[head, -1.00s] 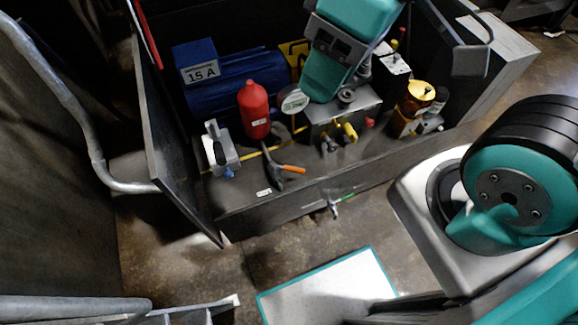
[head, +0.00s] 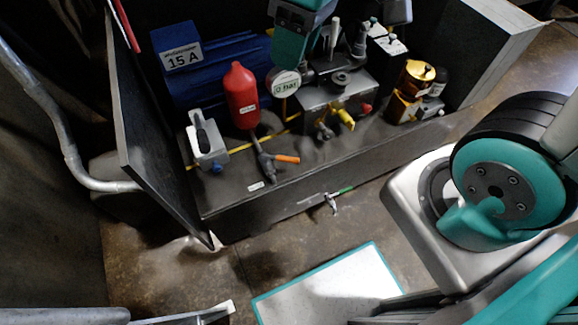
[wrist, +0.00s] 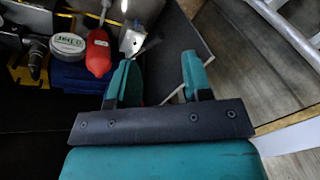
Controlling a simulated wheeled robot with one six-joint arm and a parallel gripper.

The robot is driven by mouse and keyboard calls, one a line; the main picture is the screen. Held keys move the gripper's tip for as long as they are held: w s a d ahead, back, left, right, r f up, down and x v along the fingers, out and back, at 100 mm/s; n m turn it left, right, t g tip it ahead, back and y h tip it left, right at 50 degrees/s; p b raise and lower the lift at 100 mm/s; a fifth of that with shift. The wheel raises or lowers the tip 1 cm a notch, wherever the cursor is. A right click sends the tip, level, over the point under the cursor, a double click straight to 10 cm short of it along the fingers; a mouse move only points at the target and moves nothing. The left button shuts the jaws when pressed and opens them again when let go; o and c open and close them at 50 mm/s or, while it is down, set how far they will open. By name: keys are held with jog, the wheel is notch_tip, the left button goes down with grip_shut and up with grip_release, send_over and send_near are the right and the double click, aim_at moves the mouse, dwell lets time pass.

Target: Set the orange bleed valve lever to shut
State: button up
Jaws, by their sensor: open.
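The orange lever (head: 287,158) belongs to a small dark grey valve (head: 266,163) on the front of the machine's deck, below the red bottle. In the head view the lever points right, roughly crosswise to the valve body. I cannot pick out the lever in the wrist view. My gripper (wrist: 161,60) is open and empty in the wrist view, with its two teal fingers apart. A teal part of my arm shows at the top of the head view, above and behind the valve, clear of the lever.
The red bottle (head: 241,95) stands close behind the valve. A white-grey switch box (head: 205,145) is to its left, and a round gauge (head: 284,82) and yellow-handled valve (head: 346,119) are to its right. An open dark panel (head: 150,140) edges the left.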

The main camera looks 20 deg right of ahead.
jog(key=w+d+f+n+h+b, duration=0.1)
jog(key=w+d+f+b, duration=0.1)
jog(key=w+f+b, duration=0.6)
jog(key=w+d+f+n+g+b, duration=0.1)
jog(key=w+d+f+b, duration=0.15)
jog(key=f, duration=0.95)
jog(key=w+d+f+n+h+b, duration=0.1)
jog(key=w+d+f+b, duration=0.2)
jog(key=w+f+b, duration=0.55)
jog(key=b, duration=0.3)
send_near(290, 158)
jog(key=f, duration=0.6)
jog(key=s+f, duration=0.1)
jog(key=f, duration=0.2)
jog(key=shift+a, duration=0.4)
grip_shut()
